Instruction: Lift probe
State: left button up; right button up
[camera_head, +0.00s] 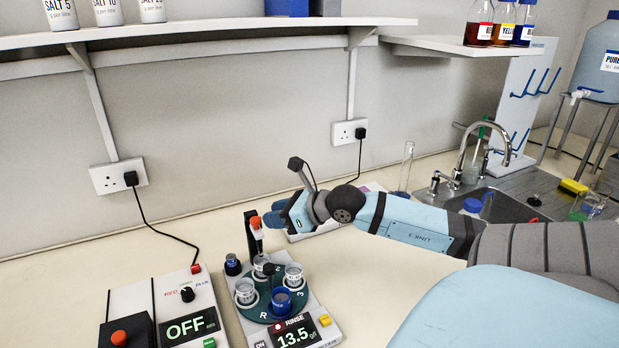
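The probe (257,232) is a slim white stick with an orange top, on a dark upright post. It stands roughly upright over the meter's round green carousel (262,306), with its lower end at or in the back cup (262,266); I cannot tell how deep. The carousel holds several cups, one of them blue (281,300). The meter display (296,334) reads RINSE and 13.5. My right gripper (272,219) comes in from the right, with its tip beside the orange top. Whether it touches the probe or how far its fingers are apart is unclear. My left gripper is out of view.
A box with an OFF display (190,326) stands left of the meter. A small dark-capped vial (233,265) is beside the carousel. A shelf (190,34) hangs above. A glass cylinder (405,172), tap and sink (505,206) lie to the right behind my arm.

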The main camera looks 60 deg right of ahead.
jog(key=v, duration=0.9)
dwell(0.4)
